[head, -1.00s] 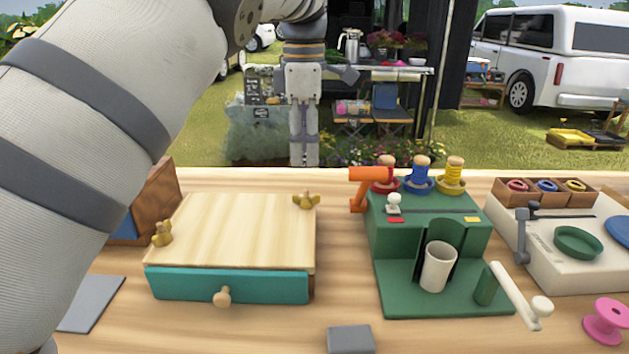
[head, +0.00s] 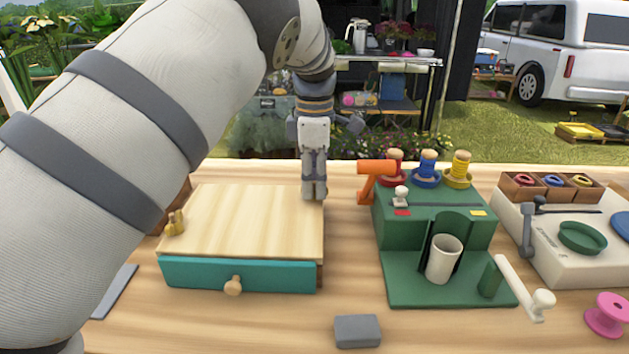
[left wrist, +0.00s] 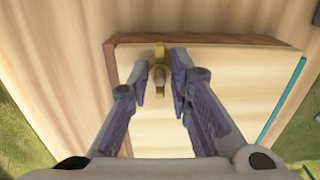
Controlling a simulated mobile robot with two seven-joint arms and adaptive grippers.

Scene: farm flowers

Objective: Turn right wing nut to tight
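The wooden box (head: 255,225) has a pale top and a teal drawer front. The right wing nut is hidden behind my left gripper (head: 315,194) in the head view. In the left wrist view, this brass wing nut (left wrist: 159,52) sits near the box's edge, its wings in line with the fingers. My left gripper (left wrist: 162,62) is partly open, one finger on each side of the nut, with small gaps showing. The left wing nut (head: 175,222) stands at the box's left edge. My right gripper is not in view.
A green station (head: 440,285) with an orange handle (head: 376,168) and thread spools stands right of the box. A grey block (head: 357,331) lies in front. A white machine (head: 570,255) and a pink spool (head: 607,315) are further right.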

